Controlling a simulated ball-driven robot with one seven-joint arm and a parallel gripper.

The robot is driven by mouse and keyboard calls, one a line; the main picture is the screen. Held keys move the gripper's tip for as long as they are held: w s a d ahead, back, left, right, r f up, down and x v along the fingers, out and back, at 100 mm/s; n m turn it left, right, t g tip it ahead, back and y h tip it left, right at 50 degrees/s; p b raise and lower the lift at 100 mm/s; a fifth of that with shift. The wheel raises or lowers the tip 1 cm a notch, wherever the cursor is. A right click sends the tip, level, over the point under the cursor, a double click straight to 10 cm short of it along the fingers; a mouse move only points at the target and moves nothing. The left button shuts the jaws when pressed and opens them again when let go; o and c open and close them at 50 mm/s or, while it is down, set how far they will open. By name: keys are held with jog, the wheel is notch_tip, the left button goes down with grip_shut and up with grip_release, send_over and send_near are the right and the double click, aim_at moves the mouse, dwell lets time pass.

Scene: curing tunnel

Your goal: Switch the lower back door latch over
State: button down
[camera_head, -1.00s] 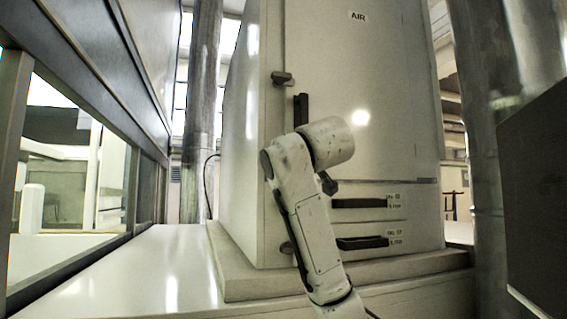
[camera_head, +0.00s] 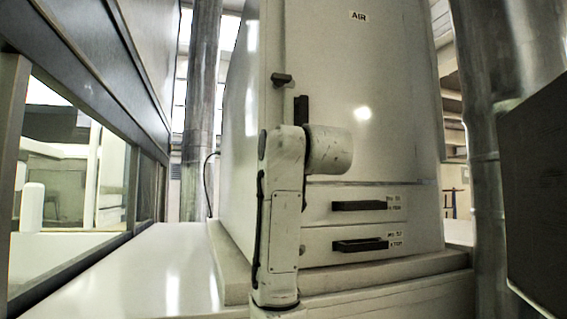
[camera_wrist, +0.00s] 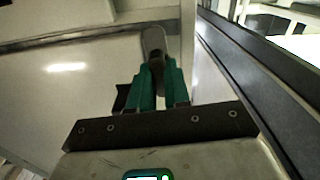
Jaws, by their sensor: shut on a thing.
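A tall pale cabinet door (camera_head: 345,100) marked AIR stands in front of me. A dark upper latch (camera_head: 282,79) sticks out at its left edge, with a black upright handle (camera_head: 301,109) just below. The lower latch spot is hidden behind my arm in the head view. In the wrist view my gripper (camera_wrist: 159,66), with green fingers, is shut on a dark rounded latch lever (camera_wrist: 153,40) that stands up between the fingertips.
Two drawers with black pulls, an upper one (camera_head: 358,205) and a lower one (camera_head: 360,244), are to the right of my arm. A metal post (camera_head: 199,110) stands behind left. A dark panel (camera_head: 533,195) is close on the right. The white counter (camera_head: 130,268) at left is clear.

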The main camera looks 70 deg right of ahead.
jog(key=shift+f+m, duration=0.15)
jog(key=shift+m, duration=0.45)
jog(key=c, duration=1.1)
grip_release()
jog(key=shift+a, duration=0.1)
jog(key=b+v, duration=0.2)
jog(key=v, duration=0.8)
jog(key=shift+s+a+b, duration=0.2)
jog(key=shift+a+b, duration=0.05)
jog(key=shift+b, duration=0.05)
